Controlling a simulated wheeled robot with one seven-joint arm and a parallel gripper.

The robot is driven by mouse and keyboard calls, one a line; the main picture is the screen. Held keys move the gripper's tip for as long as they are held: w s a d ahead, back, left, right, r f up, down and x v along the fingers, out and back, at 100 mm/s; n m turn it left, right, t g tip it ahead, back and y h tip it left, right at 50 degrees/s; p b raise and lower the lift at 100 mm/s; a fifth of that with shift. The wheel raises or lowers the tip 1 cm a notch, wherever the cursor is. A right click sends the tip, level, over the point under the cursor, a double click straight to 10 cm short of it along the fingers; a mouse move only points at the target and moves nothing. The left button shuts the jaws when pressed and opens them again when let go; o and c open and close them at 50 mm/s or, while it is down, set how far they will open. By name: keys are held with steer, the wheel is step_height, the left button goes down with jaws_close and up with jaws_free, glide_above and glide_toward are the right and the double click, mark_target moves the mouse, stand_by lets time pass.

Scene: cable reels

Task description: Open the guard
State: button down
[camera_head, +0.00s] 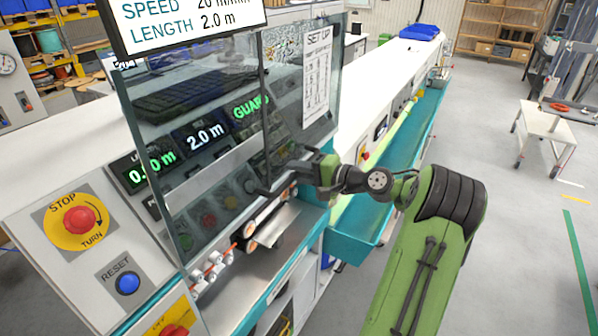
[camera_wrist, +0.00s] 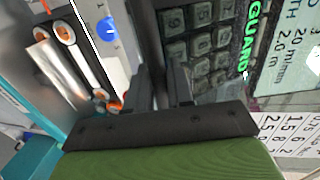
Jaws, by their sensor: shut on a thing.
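The guard (camera_head: 215,125) is a clear, dark-framed panel standing in front of the machine's displays and rollers. Its pane also shows in the wrist view, with keys and the green word GUARD (camera_wrist: 255,35) seen beyond it. My gripper (camera_head: 284,178) reaches in from the right at the guard's lower right part. It is shut on the guard's dark handle (camera_head: 257,188). In the wrist view my fingers (camera_wrist: 160,90) stand close together with a dark bar between them. The exact contact is partly hidden by the fingers.
A red stop button (camera_head: 80,220) and a blue reset button (camera_head: 127,284) sit on the panel at left. Metal rollers (camera_head: 268,228) lie under the guard. A teal trough (camera_head: 365,215) runs back along the machine. The floor at right is clear up to a white cart (camera_head: 555,125).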

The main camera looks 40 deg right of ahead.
steer(key=c, duration=1.1)
jaws_free()
steer(key=shift+f, duration=0.1)
steer(key=shift+c, duration=0.2)
steer(key=v, duration=1.5)
steer(key=shift+s+b, duration=0.35)
steer(key=shift+s, duration=0.05)
steer(key=shift+d, duration=0.1)
